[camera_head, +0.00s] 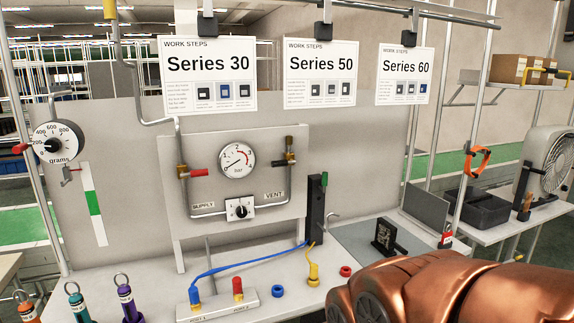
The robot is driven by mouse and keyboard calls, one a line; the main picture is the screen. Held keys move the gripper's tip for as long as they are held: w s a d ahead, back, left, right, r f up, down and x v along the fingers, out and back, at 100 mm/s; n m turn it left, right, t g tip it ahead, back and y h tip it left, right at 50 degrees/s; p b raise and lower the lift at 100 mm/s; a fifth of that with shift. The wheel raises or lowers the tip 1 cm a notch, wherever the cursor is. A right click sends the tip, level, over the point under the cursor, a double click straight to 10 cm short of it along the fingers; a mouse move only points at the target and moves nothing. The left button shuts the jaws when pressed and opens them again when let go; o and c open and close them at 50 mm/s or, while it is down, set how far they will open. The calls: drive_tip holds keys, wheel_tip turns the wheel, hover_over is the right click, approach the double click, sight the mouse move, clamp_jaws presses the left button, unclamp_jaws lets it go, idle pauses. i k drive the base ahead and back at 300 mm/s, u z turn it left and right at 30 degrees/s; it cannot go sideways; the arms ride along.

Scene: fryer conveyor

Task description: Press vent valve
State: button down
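The vent valve (290,157) is a small brass fitting with dark parts on the right pipe of the upright grey panel (215,150). The VENT label (274,195) is printed below and left of it. The supply valve (183,172), with a red lever, is on the left pipe. A round pressure gauge (237,160) sits between them, with a square selector knob (239,208) below. My copper-coloured arm (450,288) fills the lower right. My gripper is not visible, and nothing of mine touches the vent valve.
On the bench stand a port block (217,305) with a blue hose (245,260), a yellow connector (313,272), blue and red rings, and a black upright holder (315,210) right of the panel. A dial scale (55,143) hangs left. A grey bin (480,208) is at right.

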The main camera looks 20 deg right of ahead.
sight(277, 163)
drive_tip(key=k, duration=0.6)
drive_tip(key=u, duration=0.5)
drive_tip(key=i, duration=1.2)
drive_tip(key=z, duration=0.25)
